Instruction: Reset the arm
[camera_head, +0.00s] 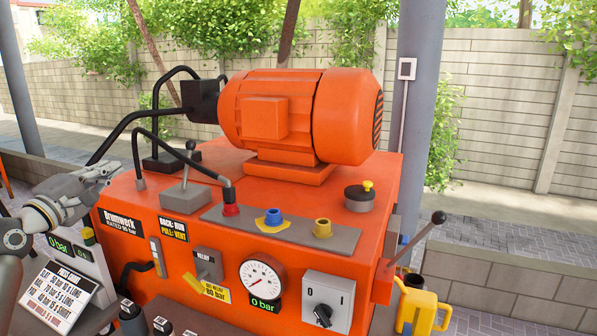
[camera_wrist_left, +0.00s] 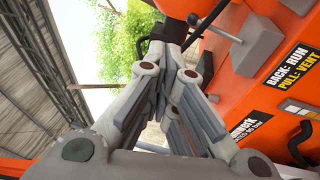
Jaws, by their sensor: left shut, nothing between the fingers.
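My left gripper (camera_head: 101,171) is at the left edge of the orange machine (camera_head: 230,165), by its top left corner, with its fingers pointing right. It is shut and empty. In the left wrist view its grey fingers (camera_wrist_left: 183,48) lean together, with the orange machine close on the right side. My right gripper is not in view.
The machine carries an orange motor (camera_head: 285,115), a grey lever (camera_head: 187,165), a gauge (camera_head: 262,280) and a side lever (camera_head: 420,237). Black hoses (camera_head: 125,122) arch near my left gripper. A card of printed settings (camera_head: 57,296) stands below it. A yellow jug (camera_head: 418,308) is at right.

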